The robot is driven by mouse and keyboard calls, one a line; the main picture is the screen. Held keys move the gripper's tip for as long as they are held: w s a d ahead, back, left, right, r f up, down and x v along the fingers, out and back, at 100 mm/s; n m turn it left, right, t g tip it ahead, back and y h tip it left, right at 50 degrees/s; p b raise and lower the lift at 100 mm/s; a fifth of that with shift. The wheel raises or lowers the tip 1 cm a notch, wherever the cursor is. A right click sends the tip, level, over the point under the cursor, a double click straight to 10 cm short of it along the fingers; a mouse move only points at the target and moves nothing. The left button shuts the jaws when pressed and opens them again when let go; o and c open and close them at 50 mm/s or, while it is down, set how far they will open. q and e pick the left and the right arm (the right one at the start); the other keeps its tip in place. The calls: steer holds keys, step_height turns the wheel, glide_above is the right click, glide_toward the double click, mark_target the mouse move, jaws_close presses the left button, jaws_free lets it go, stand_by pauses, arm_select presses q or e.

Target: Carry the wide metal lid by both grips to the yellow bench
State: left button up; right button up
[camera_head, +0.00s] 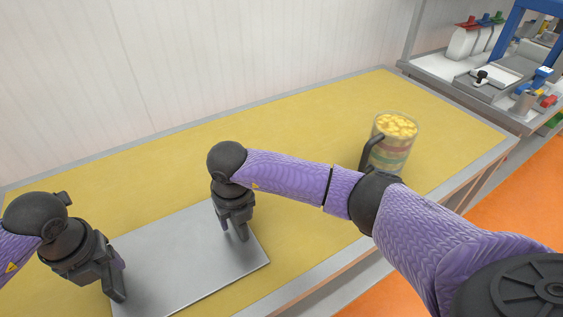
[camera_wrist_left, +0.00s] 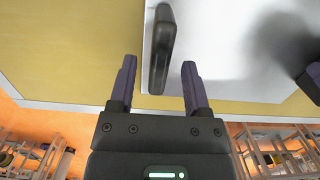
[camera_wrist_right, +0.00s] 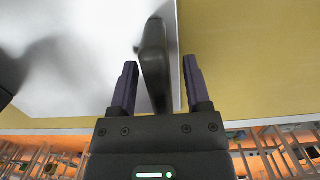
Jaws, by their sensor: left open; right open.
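The wide metal lid (camera_head: 190,262) is a flat grey plate lying on the yellow bench (camera_head: 300,125), near its front edge. My left gripper (camera_head: 116,284) is open over the lid's left end. In the left wrist view, a black grip (camera_wrist_left: 162,48) stands between its spread fingers (camera_wrist_left: 159,64). My right gripper (camera_head: 240,228) is open over the lid's right end. In the right wrist view, the other black grip (camera_wrist_right: 154,65) lies between its fingers (camera_wrist_right: 160,62), closer to the left finger. The grippers mostly hide both grips in the head view.
A clear container (camera_head: 392,145) with yellow pieces, coloured bands and a dark handle stands on the bench at right, behind my right arm. A side shelf with bottles (camera_head: 467,42) and tools is at the far right. The bench behind the lid is clear. The floor is orange.

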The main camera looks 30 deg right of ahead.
arm_select(q)
steer(key=r, duration=0.8)
steer(key=shift+s, duration=0.4)
steer(key=shift+r, duration=0.3)
arm_select(e)
steer(key=shift+r, duration=0.15)
steer(key=r, duration=0.4)
steer(key=s+r, duration=0.1)
steer(key=r, duration=0.6)
steer(key=shift+s+r, duration=0.2)
steer(key=shift+r, duration=0.15)
